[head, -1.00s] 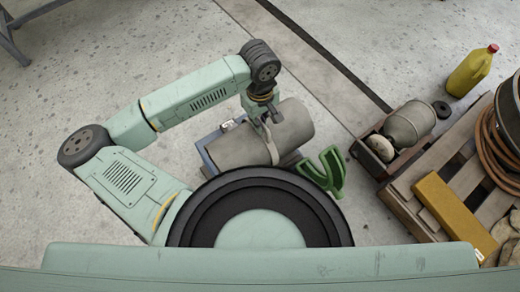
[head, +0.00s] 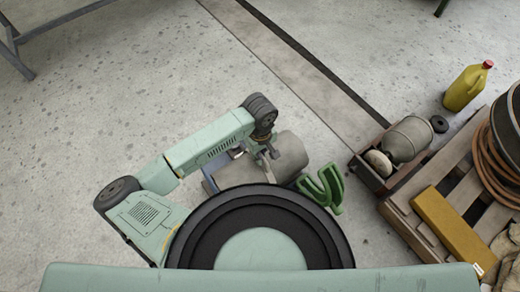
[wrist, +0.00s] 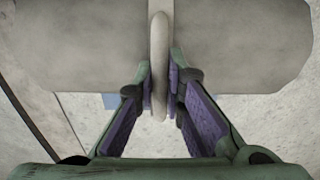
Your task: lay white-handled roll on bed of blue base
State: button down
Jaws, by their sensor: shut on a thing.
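A grey roll (head: 290,157) is at the end of my arm, and its broad body fills the top of the wrist view (wrist: 225,45). My gripper (wrist: 160,88) is shut on the roll's pale, whitish handle (wrist: 159,60), which stands between the purple pads. The blue base (head: 208,184) shows at the roll's left end in the head view; a small blue patch (wrist: 110,101) shows below the roll in the wrist view. The roll is over the base, but I cannot tell whether it touches the bed. My arm and body hide part of both.
A green forked stand (head: 325,187) is close to the right of the roll. Another grey roll (head: 409,138) lies on a reddish-brown base by the wooden pallet (head: 408,216). A yellow jug (head: 466,87) stands behind it. Floor beyond the roll is clear.

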jog(key=shift+w, duration=0.1)
dwell(0.3)
jog(key=c, duration=1.7)
grip_release()
jog(key=shift+f, duration=0.1)
